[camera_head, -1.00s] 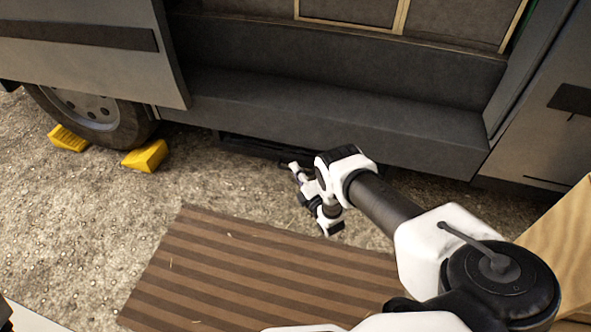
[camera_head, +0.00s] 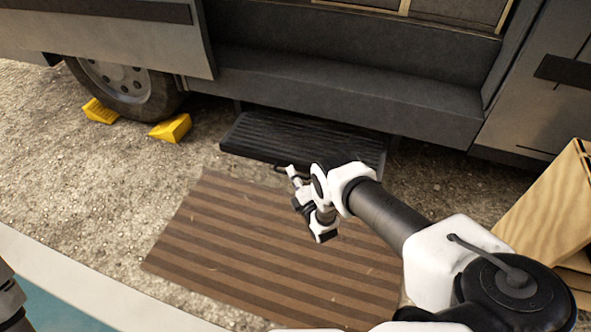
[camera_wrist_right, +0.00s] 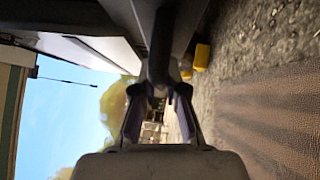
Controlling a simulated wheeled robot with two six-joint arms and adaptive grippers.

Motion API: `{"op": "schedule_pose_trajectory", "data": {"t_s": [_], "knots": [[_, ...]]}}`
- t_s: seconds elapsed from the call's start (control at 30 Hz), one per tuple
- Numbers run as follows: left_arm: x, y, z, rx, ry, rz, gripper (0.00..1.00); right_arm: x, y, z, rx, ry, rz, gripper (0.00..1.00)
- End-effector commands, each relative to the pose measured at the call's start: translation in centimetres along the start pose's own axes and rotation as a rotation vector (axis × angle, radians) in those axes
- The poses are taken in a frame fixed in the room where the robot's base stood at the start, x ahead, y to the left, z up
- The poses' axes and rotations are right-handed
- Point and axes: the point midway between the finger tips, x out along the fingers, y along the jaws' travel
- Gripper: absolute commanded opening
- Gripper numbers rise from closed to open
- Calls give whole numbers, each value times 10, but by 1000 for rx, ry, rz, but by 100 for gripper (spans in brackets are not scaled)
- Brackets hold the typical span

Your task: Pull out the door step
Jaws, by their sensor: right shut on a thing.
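The black ribbed door step (camera_head: 290,140) juts out from under the van's sill in the head view, above the far edge of the striped mat. My right gripper (camera_head: 288,170) is at the step's front edge and is shut on it. In the right wrist view, the two fingers of the right gripper (camera_wrist_right: 160,92) close on a dark bar-like part of the step (camera_wrist_right: 160,50). The wrist hides some of the step's front right part. My left gripper is not in view; only a bit of dark arm shows at the lower left.
A brown striped mat (camera_head: 230,250) lies on the gravel in front of the step. Yellow wheel chocks (camera_head: 172,128) sit by the van's wheel (camera_head: 125,90) at left. A wooden box (camera_head: 545,215) stands at right. Bare gravel (camera_head: 90,190) is left of the mat.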

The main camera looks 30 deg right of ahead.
Motion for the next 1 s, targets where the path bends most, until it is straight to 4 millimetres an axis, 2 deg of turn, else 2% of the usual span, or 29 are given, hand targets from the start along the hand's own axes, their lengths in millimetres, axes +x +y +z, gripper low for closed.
{"op": "schedule_pose_trajectory", "data": {"t_s": [0.53,0.57,0.6,0.63,0.9,1.0], "knots": [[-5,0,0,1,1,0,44,-8,1,-8,2,5,0,0],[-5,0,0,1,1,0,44,-8,1,-9,2,5,0,18],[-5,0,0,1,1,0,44,-8,1,-9,2,6,0,32],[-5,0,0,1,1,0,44,-8,1,-9,2,5,0,37],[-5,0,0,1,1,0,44,-7,2,-6,0,0,0,37],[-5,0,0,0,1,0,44,-13,1,-6,0,-1,-3,37]]}}
